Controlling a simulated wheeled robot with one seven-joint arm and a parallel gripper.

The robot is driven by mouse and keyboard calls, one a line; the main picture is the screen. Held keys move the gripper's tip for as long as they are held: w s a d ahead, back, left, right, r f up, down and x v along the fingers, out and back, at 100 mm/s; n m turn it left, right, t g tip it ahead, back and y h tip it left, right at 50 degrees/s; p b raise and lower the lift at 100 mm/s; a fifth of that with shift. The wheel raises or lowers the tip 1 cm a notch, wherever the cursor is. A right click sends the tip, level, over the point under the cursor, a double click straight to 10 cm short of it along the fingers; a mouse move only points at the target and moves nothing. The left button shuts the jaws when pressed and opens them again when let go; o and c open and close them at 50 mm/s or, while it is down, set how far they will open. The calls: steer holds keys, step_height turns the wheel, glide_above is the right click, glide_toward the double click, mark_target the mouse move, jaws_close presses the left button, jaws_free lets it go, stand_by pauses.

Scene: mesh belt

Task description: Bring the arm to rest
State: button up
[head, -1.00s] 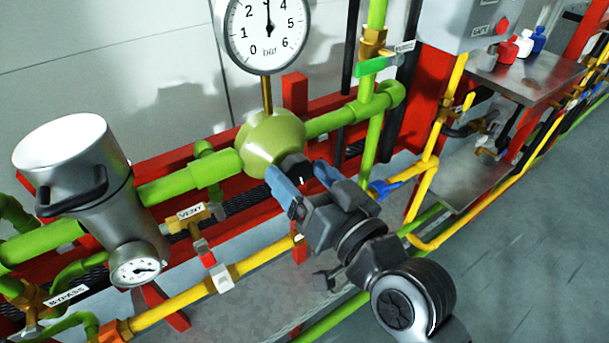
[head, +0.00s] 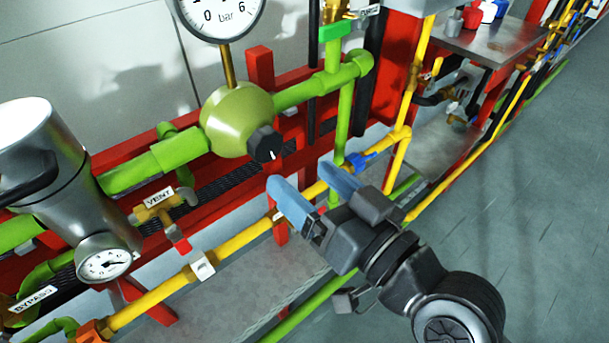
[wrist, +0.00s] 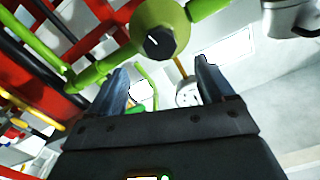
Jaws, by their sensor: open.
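My gripper (head: 312,193) is open and empty, with two blue fingers held apart. In the head view it hangs in front of the pipework, below and to the right of a black knob (head: 264,143) on a round green valve body (head: 238,118). A clear gap shows between the fingertips and the knob. In the wrist view the fingers (wrist: 160,88) point toward the pipes, and the knob (wrist: 159,43) with its white mark shows beyond them, near the top middle.
A pressure gauge (head: 220,12) stands above the valve body. A metal canister (head: 40,165) is at the left, near the VENT tap (head: 160,205). A yellow pipe (head: 240,239) runs behind and below my gripper. The floor (head: 530,170) at the right is open.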

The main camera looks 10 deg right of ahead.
stand_by(0.3)
steer(key=s+d+f+m+h, duration=0.2)
steer(key=s+d+f+h, duration=0.4)
steer(key=s+d+f, duration=0.45)
steer(key=s+d+r+h, duration=0.1)
steer(key=s+d+h, duration=0.1)
steer(key=s, duration=0.7)
steer(key=s+d+r+h, duration=0.2)
steer(key=s+d, duration=0.3)
steer(key=s, duration=0.5)
steer(key=shift+m, duration=0.4)
